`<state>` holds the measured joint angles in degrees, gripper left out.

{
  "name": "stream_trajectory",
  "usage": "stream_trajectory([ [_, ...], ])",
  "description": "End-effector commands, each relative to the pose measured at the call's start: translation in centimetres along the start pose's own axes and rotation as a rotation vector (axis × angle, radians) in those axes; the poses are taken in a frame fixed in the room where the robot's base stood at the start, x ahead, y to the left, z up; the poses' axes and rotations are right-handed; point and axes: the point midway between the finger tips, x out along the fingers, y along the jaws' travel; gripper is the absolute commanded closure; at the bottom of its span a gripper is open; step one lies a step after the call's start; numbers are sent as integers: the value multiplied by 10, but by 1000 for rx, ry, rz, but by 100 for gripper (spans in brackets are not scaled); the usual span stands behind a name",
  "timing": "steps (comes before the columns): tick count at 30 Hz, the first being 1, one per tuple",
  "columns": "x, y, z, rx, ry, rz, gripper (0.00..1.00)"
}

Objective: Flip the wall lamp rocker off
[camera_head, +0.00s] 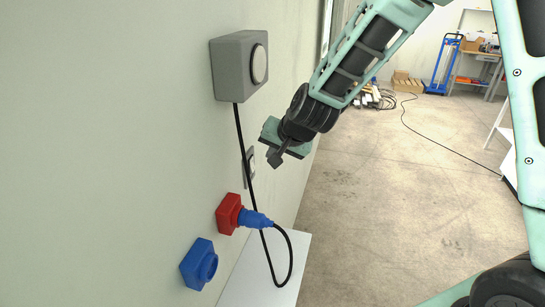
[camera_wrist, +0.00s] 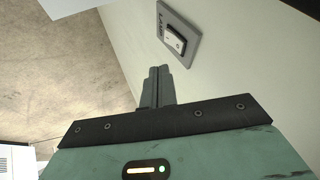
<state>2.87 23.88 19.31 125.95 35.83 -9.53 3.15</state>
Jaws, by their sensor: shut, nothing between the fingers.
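The rocker switch (camera_wrist: 176,40) shows in the wrist view as a white rocker on a grey wall plate (camera_wrist: 186,28) with dark lettering beside it. In the head view the switch (camera_head: 251,164) is seen nearly edge-on, partly behind a black cable. I cannot tell which side of the rocker is pressed in. A grey box with a round pale disc (camera_head: 259,64), perhaps the wall lamp, is mounted above it. My gripper (camera_head: 273,161) is shut and empty, just off the wall beside the switch. In the wrist view its fingertips (camera_wrist: 159,72) are apart from the plate.
A black cable (camera_head: 241,140) hangs from the grey box to a blue plug (camera_head: 254,219) in a red socket (camera_head: 229,213). A blue socket (camera_head: 199,264) is lower left. A white surface (camera_head: 250,283) lies below. The floor (camera_head: 400,180) to the right is largely clear.

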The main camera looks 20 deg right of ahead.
Motion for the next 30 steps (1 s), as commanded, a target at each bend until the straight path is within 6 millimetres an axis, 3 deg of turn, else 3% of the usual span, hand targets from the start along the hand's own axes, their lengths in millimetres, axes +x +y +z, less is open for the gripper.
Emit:
stream_trajectory([
  [15, -73, -17, -4, 0, 2, -1, 100],
  [30, -78, -17, -4, 2, 1, 0, 100],
])
